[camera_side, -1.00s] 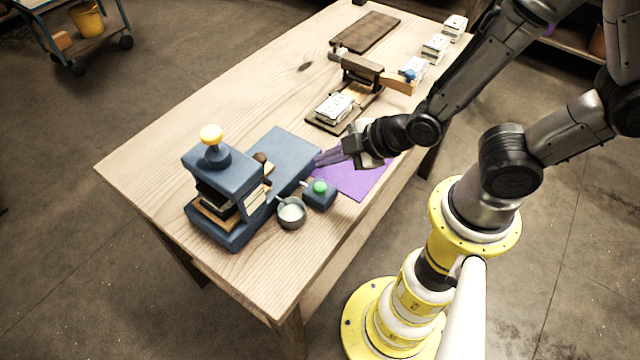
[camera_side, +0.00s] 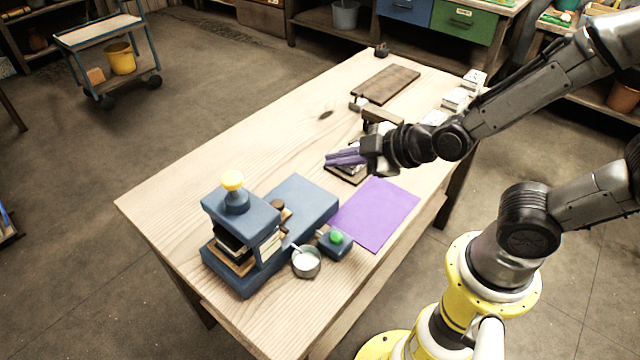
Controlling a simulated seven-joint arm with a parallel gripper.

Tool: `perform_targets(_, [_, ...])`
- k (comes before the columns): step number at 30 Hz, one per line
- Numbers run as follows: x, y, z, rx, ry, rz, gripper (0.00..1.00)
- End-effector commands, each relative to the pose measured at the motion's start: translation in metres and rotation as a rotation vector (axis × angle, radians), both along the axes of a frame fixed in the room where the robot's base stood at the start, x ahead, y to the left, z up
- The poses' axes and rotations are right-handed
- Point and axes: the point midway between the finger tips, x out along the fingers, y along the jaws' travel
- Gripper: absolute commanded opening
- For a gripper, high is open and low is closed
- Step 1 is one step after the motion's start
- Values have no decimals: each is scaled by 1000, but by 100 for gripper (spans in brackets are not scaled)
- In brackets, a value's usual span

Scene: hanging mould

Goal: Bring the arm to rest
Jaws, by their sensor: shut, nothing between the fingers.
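My gripper (camera_side: 332,157) has purple fingers, which are shut with nothing between them. The fingers point left in the picture. The gripper is apart from the blue press (camera_side: 305,200) and from the purple mat (camera_side: 385,212). Whether the fingers touch the white block below them cannot be told.
A brown board (camera_side: 386,84) and several white blocks lie at the far end. The table's left side is clear.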

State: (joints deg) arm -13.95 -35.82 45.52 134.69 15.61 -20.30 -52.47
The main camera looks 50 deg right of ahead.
Motion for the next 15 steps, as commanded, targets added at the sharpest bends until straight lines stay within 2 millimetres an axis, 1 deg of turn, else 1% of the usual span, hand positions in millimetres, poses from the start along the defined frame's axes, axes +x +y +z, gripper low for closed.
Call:
perform_targets(1, [3, -8, 27, 37, -24, -33, 0])
perform_targets(3, [-2, -15, 55, 94, -18, -76, 0])
perform_targets(4, [-6, -19, 65, 118, -10, -94, 0])
perform_targets(6, [-19, -27, 86, 177, 18, -147, 0])
perform_targets(8, [-33, -33, 100, 227, 52, -197, 0])
perform_targets(10, [-52, -40, 111, 279, 102, -263, 0])
perform_targets(12, [-73, -46, 117, 325, 160, -333, 0])
perform_targets(15, [-104, -53, 116, 379, 254, -438, 0])
